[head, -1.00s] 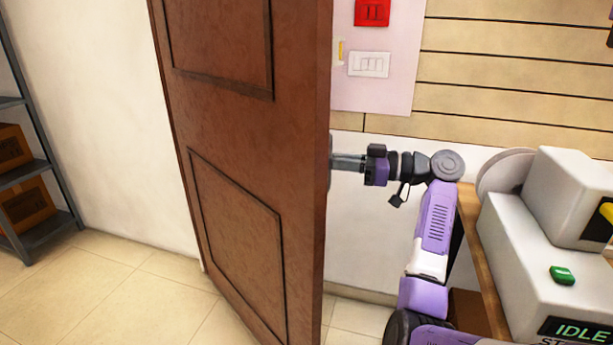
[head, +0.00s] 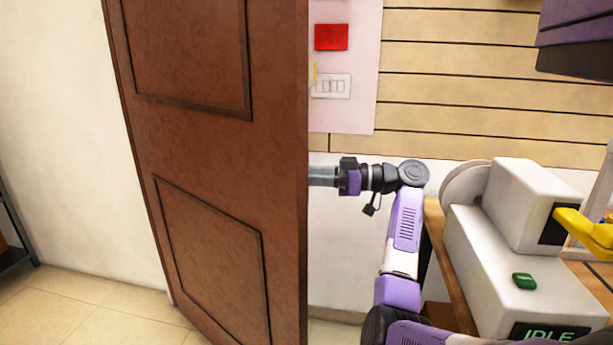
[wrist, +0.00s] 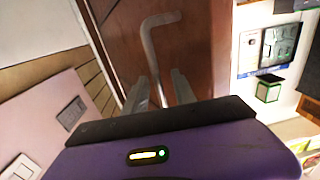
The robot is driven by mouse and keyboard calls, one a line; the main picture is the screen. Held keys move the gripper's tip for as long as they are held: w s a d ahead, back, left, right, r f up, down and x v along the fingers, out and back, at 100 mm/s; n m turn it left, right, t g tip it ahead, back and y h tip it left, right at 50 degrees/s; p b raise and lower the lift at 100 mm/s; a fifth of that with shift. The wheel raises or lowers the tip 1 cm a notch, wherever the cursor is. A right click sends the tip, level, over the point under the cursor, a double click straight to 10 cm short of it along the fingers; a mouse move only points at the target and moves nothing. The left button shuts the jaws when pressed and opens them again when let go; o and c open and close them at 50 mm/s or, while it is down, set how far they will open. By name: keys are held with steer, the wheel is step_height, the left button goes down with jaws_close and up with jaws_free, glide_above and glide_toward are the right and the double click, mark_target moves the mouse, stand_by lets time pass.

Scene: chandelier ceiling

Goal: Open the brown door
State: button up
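The brown door (head: 205,160) stands ajar in the head view, its free edge towards my arm. Its other face (wrist: 190,50) fills the upper middle of the wrist view, with a light grey bent handle (wrist: 150,45). My gripper (wrist: 160,83) is at that handle, its two fingers apart on either side of the handle's lower part. Whether they touch it is unclear. In the head view my gripper (head: 322,176) reaches behind the door's edge, which hides the fingertips and handle.
A machine with a green button (head: 524,281) stands on a wooden table close to the right of my arm. A pale wall with switches (head: 330,85) lies behind the arm. Tiled floor (head: 80,305) is free at the lower left, near a dark shelf (head: 15,245).

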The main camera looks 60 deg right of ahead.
steer(key=shift+s, duration=0.1)
steer(key=v, duration=0.7)
steer(key=shift+s, duration=0.35)
steer(key=shift+d, duration=0.1)
